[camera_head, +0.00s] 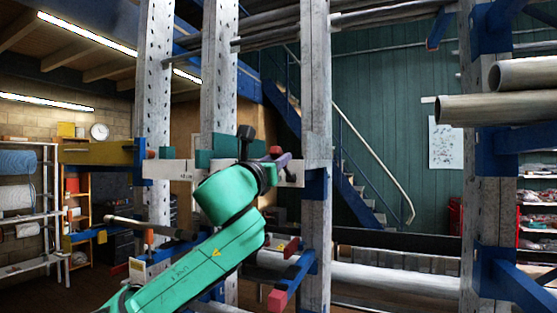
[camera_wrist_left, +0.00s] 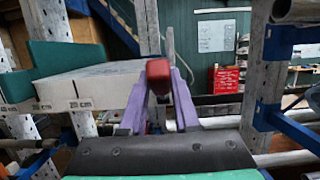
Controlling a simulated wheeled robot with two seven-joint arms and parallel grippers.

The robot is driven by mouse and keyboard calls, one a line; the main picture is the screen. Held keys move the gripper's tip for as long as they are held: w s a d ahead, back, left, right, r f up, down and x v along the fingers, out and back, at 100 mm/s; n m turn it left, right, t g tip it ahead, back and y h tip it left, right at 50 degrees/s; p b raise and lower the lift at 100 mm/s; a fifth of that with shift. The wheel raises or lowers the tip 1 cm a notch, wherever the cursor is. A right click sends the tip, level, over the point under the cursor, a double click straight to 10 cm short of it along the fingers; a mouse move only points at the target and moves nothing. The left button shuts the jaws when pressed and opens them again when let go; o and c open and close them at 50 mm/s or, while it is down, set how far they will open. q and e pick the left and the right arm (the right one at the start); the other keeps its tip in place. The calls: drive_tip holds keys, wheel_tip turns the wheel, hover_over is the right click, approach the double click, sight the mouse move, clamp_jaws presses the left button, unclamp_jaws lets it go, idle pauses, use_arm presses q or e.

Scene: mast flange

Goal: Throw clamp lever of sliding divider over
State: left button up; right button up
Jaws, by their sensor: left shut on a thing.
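My left arm reaches up from the bottom in the head view, and its gripper (camera_head: 279,164) is at the white rail (camera_head: 170,169), beside a metal post. In the left wrist view the gripper's purple fingers (camera_wrist_left: 159,90) stand on either side of the red-ended clamp lever (camera_wrist_left: 158,70) and are shut on it. The lever's red end (camera_head: 275,150) also shows in the head view; the rest is mostly hidden by the wrist and fingers. Green plates (camera_wrist_left: 48,62), perhaps part of the sliding divider, stand along the rail, which carries centimetre marks. My right gripper is not in view.
Perforated grey posts (camera_head: 219,90) stand behind and beside my arm. Blue rack arms (camera_head: 520,139) with metal tubes (camera_head: 490,108) jut in at the right. A red-ended blue arm (camera_head: 294,280) lies below the gripper.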

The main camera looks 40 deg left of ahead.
use_arm(q)
drive_tip(key=o, duration=0.9)
drive_tip(key=shift+s+d+b, duration=0.15)
drive_tip(key=shift+s+d, duration=0.3)
drive_tip(key=shift+s, duration=0.85)
drive_tip(key=shift+s+d+b, duration=0.2)
drive_tip(key=shift+s+d, duration=0.2)
drive_tip(key=shift+s, duration=0.85)
drive_tip(key=shift+s+d+b, duration=0.15)
drive_tip(key=shift+s+d, duration=0.3)
drive_tip(key=shift+s, duration=0.85)
drive_tip(key=shift+w, duration=0.1)
